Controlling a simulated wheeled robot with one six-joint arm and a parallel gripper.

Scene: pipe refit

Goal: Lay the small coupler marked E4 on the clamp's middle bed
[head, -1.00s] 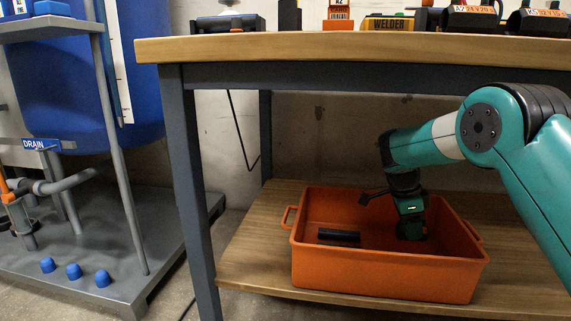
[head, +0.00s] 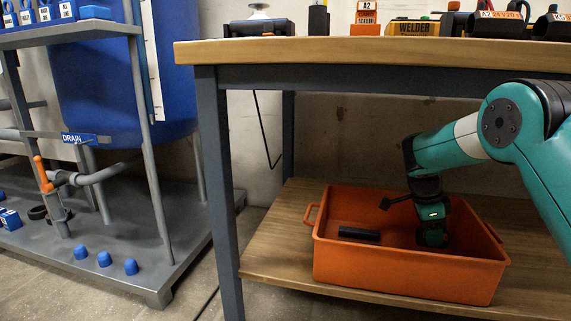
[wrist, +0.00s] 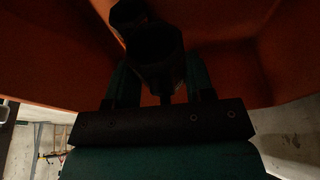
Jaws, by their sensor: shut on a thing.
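My gripper (head: 432,240) reaches down into the orange crate (head: 408,277) on the bench's lower shelf. In the wrist view my gripper's fingers (wrist: 160,85) are shut on a dark, round-ended piece (wrist: 150,45). The view is dim and no marking on the piece is readable, so I cannot tell whether it is E4. Another black cylinder (head: 359,233) lies in the left part of the crate. The clamp and its middle bed cannot be made out in these views.
The bench top (head: 370,50) overhangs the crate and my arm. A bench leg (head: 221,180) stands left of the crate. On the bench top are a welder box (head: 412,28) and labelled parts. A grey rack with a blue tank (head: 110,90) stands at left.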

